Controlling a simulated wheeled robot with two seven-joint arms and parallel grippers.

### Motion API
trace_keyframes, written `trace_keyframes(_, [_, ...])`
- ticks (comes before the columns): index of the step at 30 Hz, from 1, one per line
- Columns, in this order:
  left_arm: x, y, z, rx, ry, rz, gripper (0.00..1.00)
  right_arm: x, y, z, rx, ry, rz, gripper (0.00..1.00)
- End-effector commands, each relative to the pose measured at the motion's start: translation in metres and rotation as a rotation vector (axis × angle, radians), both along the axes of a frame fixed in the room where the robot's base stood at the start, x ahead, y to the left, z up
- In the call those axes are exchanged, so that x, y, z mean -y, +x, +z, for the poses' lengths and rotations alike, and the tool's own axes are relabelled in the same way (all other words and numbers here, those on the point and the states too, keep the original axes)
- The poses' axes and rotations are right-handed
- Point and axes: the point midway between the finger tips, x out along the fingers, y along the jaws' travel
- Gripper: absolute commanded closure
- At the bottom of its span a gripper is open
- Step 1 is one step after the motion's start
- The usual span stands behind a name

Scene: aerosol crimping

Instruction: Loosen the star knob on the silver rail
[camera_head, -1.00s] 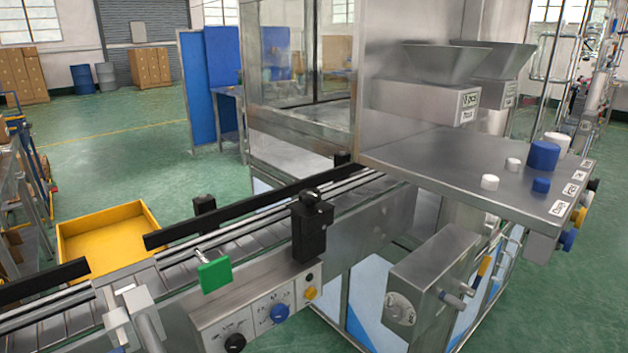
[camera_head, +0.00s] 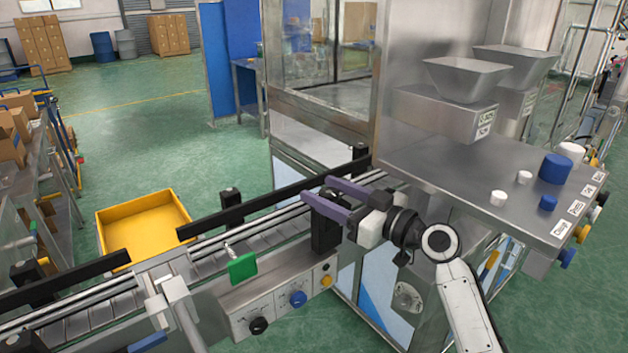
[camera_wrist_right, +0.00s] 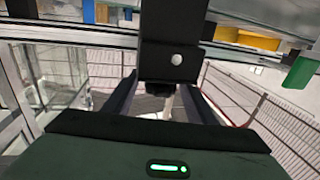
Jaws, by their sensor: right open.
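A black clamp block (camera_head: 325,232) stands on the near side of the silver conveyor rail (camera_head: 283,216). My right gripper (camera_head: 316,188) is at the top of this block, its two purple fingers open and spread around it. In the right wrist view the block (camera_wrist_right: 172,45) with a silver bolt head hangs between the two dark fingers (camera_wrist_right: 162,100). A small dark knob-like part (camera_wrist_right: 160,88) shows below the block, between the fingers and apart from them. I cannot make out a star shape; the fingers cover the block's top in the head view. My left gripper is not in view.
A green plate (camera_head: 242,267) sticks out from the rail to the left. A control panel (camera_head: 280,305) with several knobs is below. A steel shelf (camera_head: 450,170) with blue and white caps is at the right. A yellow bin (camera_head: 143,225) stands behind the conveyor.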

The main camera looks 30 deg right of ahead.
Motion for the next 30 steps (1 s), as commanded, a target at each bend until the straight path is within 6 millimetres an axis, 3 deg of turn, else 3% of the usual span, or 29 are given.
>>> trace_keyframes(6, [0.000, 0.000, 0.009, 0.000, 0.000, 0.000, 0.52, -0.008, 0.026, 0.001, -0.001, 0.003, 0.000, 0.49])
trace_keyframes(17, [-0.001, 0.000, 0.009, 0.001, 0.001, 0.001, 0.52, -0.009, 0.032, -0.001, -0.001, 0.000, 0.000, 0.49])
trace_keyframes(24, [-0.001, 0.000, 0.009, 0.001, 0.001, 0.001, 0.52, -0.009, 0.032, -0.001, -0.001, 0.000, 0.000, 0.88])
trace_keyframes(30, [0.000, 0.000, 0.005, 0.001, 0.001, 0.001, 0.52, -0.009, 0.031, -0.002, -0.001, -0.001, 0.008, 0.90])
